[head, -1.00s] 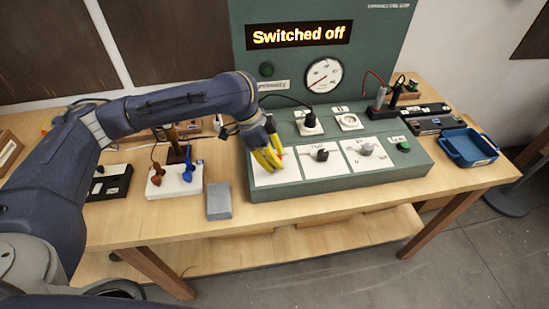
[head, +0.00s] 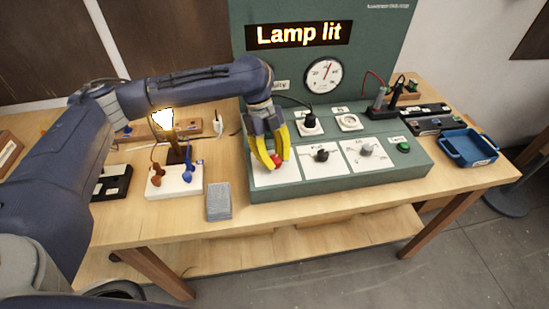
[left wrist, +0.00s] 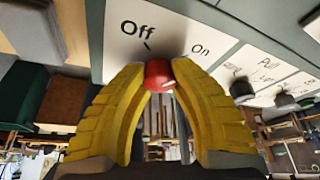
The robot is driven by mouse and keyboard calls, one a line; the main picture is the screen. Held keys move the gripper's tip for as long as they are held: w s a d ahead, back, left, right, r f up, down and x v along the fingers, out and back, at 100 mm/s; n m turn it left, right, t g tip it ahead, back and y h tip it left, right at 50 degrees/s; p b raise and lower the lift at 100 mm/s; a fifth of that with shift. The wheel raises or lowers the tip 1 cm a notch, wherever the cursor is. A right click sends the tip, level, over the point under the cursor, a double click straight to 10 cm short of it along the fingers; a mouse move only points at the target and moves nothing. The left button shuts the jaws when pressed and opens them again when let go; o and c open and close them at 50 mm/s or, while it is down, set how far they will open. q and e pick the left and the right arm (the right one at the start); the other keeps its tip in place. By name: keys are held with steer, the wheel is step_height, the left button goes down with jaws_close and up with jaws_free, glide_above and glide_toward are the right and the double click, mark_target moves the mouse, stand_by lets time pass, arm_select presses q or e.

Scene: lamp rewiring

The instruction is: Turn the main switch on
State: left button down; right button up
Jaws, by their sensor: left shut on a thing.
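The main switch is a red knob (left wrist: 159,75) on a white panel marked "Off" and "On", seen close up in the left wrist view. In the head view the red knob (head: 277,161) shows between the yellow fingers. My left gripper (head: 271,164) is shut on the red knob, one finger on each side; its fingers also fill the left wrist view (left wrist: 160,88). The display (head: 298,34) reads "Lamp lit". The lamp (head: 163,119) at the left glows. The gauge (head: 323,75) needle points up. My right gripper is not in view.
The green console (head: 340,185) carries a black knob (head: 321,155), a grey knob (head: 366,150) and a green button (head: 403,147). A blue tray (head: 468,147) stands at the right. A grey block (head: 219,201) and a white lamp terminal base (head: 175,183) lie left of the console.

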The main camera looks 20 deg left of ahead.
arm_select(q)
steer(key=shift+d+m, duration=0.1)
steer(key=shift+m, duration=0.5)
steer(key=shift+s+m+g, duration=0.1)
steer(key=shift+m+g, duration=0.2)
steer(key=c, duration=1)
jaws_free()
steer(key=v, duration=1.2)
steer(key=shift+d, duration=0.2)
